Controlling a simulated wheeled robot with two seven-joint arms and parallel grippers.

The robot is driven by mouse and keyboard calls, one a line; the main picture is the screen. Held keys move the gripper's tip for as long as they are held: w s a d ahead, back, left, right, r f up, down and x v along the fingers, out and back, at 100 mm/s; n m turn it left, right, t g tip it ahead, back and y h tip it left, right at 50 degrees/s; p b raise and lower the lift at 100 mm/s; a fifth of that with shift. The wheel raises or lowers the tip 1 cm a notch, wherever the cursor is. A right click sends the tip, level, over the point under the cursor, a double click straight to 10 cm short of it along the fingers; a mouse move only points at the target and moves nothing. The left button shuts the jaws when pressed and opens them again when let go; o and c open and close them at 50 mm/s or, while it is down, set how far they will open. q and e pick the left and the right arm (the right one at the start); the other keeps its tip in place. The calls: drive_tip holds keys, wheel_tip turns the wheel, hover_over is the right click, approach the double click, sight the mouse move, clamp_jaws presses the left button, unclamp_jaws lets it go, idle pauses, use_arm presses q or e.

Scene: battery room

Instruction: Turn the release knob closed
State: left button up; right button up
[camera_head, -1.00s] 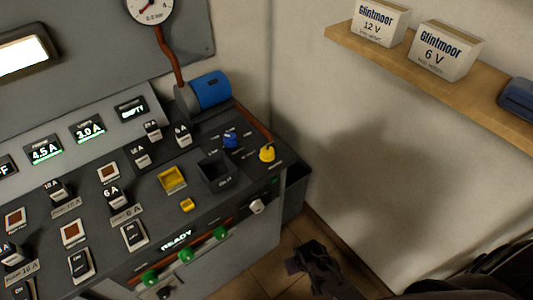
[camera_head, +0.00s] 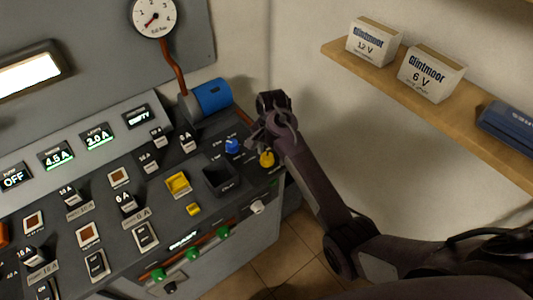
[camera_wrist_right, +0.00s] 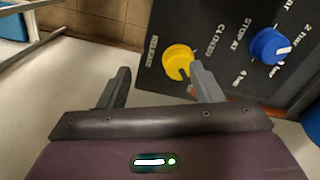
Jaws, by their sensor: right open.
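The yellow release knob (camera_head: 267,159) sits near the right end of the dark console top, beside a blue knob (camera_head: 232,146). My right gripper (camera_head: 258,138) hangs above the knob area. In the wrist view its fingers (camera_wrist_right: 162,85) are spread, with the knob beyond the tips, nearer the right finger. Nothing is between the fingers. My left gripper is not in view.
The blue stop-at knob (camera_wrist_right: 269,46) is close to the right of the release knob. A blue cylinder (camera_head: 212,95) and a dark open bin (camera_head: 222,179) are near on the console. A wooden shelf (camera_head: 440,100) with boxes runs along the right wall.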

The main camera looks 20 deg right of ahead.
sight(266, 156)
drive_tip(key=shift+m+g, duration=0.3)
drive_tip(key=shift+m, duration=0.6)
drive_tip(key=w+r, duration=0.2)
drive_tip(key=w, duration=0.1)
drive_tip(key=shift+w+a+r, duration=0.1)
drive_tip(key=shift+a+r, duration=0.15)
drive_tip(key=shift+a, duration=0.1)
wheel_tip(266, 156, down, 8)
drive_tip(key=shift+r+p, duration=0.2)
drive_tip(key=shift+p, duration=0.5)
drive_tip(key=c, duration=1)
